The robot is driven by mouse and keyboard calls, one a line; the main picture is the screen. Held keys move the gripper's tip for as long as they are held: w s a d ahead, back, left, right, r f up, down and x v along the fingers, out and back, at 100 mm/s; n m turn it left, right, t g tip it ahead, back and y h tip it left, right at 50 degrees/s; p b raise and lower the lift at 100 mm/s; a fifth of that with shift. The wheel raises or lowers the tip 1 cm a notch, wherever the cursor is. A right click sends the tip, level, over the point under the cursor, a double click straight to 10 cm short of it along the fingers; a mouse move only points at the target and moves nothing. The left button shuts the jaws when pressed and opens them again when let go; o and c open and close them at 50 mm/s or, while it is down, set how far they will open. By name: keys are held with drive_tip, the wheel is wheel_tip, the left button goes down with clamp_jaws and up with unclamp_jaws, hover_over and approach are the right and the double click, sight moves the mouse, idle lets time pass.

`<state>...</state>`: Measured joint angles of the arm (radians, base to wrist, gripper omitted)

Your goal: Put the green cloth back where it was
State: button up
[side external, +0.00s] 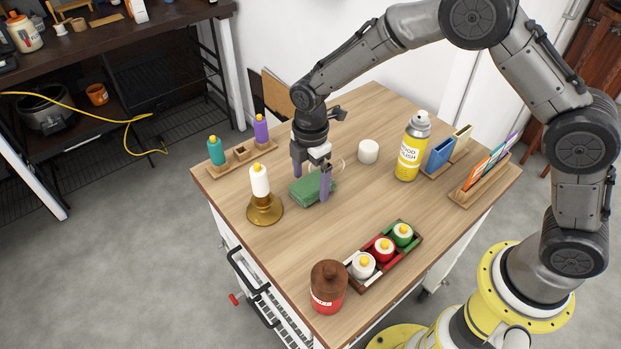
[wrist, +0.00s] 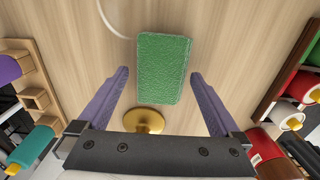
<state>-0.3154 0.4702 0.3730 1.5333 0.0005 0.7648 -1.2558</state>
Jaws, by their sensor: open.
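The green cloth (side external: 312,188) is a flat folded block on the wooden table. In the side external view it lies below and between my gripper's fingers, just behind the brass stand with the white bottle. My gripper (side external: 311,183) points down over it and is open. In the wrist view the green cloth (wrist: 163,68) shows between and ahead of the two purple fingers of my gripper (wrist: 159,78), with space on both sides. The fingers do not touch it in that view. A pale ring mark (wrist: 110,22) shows on the table beside the cloth.
A brass stand (side external: 265,211) holds a white bottle (side external: 259,180) close to the gripper. A wooden rack (side external: 241,153) holds teal and purple bottles. A white cylinder (side external: 368,151), a yellow spray can (side external: 411,150), a compartment box (side external: 384,253) and a brown-lidded jar (side external: 328,287) stand around.

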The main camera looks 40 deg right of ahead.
sight(311, 184)
wheel_tip(311, 184, up, 12)
idle(0.5)
drive_tip(key=s+d+r+m+t, duration=0.2)
drive_tip(key=s+d+r+m, duration=0.35)
drive_tip(key=r, duration=0.25)
drive_tip(key=s+d+m+t, duration=0.1)
drive_tip(key=s+d+m, duration=0.2)
drive_tip(key=s, duration=0.4)
drive_tip(key=s+d+r+m+t, duration=0.1)
drive_tip(key=s+d+m, duration=0.2)
drive_tip(key=s+m, duration=0.2)
drive_tip(key=s+d+m+t, duration=0.1)
drive_tip(key=s+d+m, duration=0.2)
drive_tip(key=s, duration=0.7)
drive_tip(key=shift+r+m+t, duration=0.25)
drive_tip(key=shift+m+t, duration=0.05)
drive_tip(key=shift+m, duration=0.45)
